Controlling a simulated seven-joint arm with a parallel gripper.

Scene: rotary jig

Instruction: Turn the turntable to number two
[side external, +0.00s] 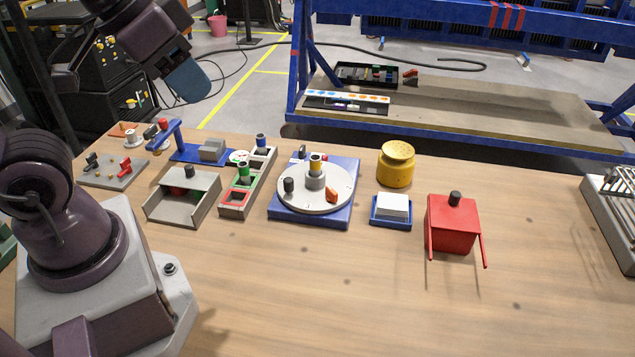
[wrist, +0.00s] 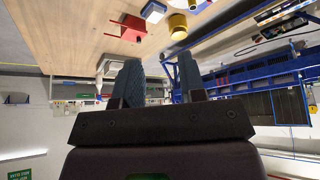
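The turntable (side external: 300,200) is a light grey round disc on a square blue base in the middle of the table. My gripper (side external: 185,82) is high at the upper left in the side view, well away from the turntable. In the wrist view its two fingers (wrist: 160,80) are apart with nothing between them.
Left of the turntable are a tray with green and red compartments (side external: 233,207) and a grey open box (side external: 158,208). To the right are a yellow canister (side external: 396,168), a blue tray of white cards (side external: 391,224) and a red box (side external: 452,228). The front table is clear.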

